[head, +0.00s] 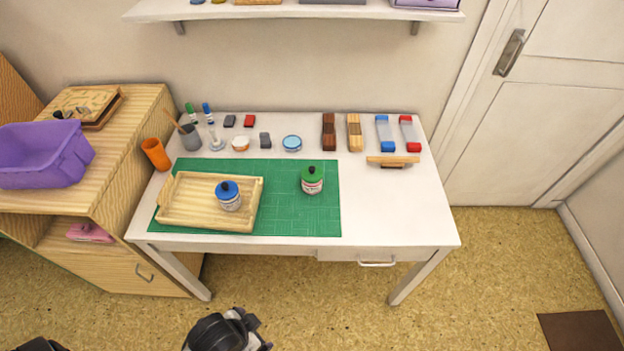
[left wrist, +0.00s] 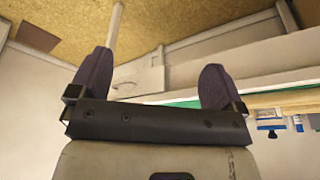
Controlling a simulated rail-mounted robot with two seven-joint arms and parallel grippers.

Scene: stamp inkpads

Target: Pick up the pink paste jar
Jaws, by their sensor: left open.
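No jar that is plainly pink shows in either view. A white jar with a green lid (head: 312,180) and a reddish label stands on the green mat (head: 290,220). A white jar with a blue lid (head: 229,196) stands in the wooden tray (head: 180,213) on the mat's left part. The blue-lidded jar seems to show upside down at the right of the left wrist view (left wrist: 268,124). My left gripper (left wrist: 156,60) is open and empty, with its fingers wide apart, off the table. My right gripper is not in view.
An orange cup (head: 155,154), a grey pen cup (head: 190,137) and small pads line the table's left and back. Wooden blocks (head: 354,132) and coloured-ended bars (head: 385,133) stand back right. A shelf (head: 300,11) hangs above. The table's front right (head: 400,210) is clear.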

